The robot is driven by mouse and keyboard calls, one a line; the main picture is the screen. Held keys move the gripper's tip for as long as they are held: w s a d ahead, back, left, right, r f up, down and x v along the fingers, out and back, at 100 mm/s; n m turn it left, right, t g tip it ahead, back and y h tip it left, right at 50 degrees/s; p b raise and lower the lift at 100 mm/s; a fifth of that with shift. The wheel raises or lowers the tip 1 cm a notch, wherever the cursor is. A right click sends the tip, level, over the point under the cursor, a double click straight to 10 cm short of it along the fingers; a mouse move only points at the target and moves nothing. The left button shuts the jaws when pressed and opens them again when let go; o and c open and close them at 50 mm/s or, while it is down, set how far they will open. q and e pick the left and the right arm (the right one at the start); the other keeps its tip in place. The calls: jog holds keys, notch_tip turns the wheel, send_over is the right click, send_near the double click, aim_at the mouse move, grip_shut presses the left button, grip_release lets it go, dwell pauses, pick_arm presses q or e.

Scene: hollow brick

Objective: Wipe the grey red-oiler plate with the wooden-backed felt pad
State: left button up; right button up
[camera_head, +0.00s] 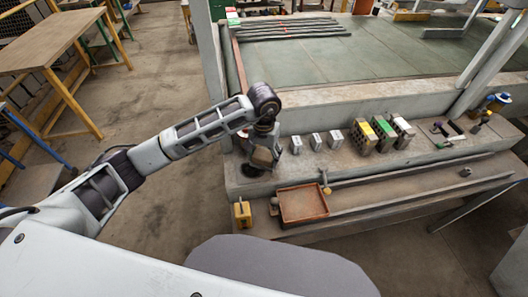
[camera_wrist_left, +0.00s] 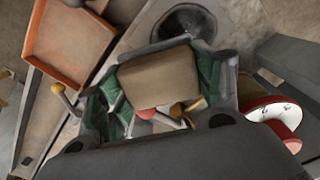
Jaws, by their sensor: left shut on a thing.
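My left gripper (camera_head: 262,150) is over the left end of the concrete ledge, pointing down. It is shut on the wooden-backed felt pad, a tan block (camera_wrist_left: 158,80) between the green-lined fingers in the left wrist view; its brown side (camera_head: 261,157) also shows in the head view. The felt face is hidden. Just past the pad, a small red part (camera_wrist_left: 147,113) and a brass part (camera_wrist_left: 186,110) show between the fingers. The grey red-oiler plate cannot be made out clearly; the gripper and pad cover that area, so contact cannot be told. My right gripper is not in view.
A rust-red tray (camera_head: 302,204) and a yellow block (camera_head: 242,214) are on the lower step. Small grey blocks (camera_head: 316,142) and hollow bricks (camera_head: 382,133) line the ledge to the right. A red-rimmed white dial (camera_wrist_left: 278,118) and a dark round disc (camera_wrist_left: 184,24) are close to the gripper.

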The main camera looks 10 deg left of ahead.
aim_at(251, 162)
pick_arm(q)
jog(key=shift+f, duration=0.8)
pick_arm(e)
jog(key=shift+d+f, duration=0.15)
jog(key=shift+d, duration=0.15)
pick_arm(q)
jog(key=shift+f+b, duration=0.2)
jog(key=shift+b, duration=0.2)
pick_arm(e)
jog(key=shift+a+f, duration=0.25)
pick_arm(q)
jog(key=shift+f+b, duration=0.5)
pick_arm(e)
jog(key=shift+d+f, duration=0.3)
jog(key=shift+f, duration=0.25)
pick_arm(q)
jog(key=shift+f, duration=0.25)
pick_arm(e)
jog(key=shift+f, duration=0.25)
pick_arm(q)
jog(key=shift+a, duration=0.15)
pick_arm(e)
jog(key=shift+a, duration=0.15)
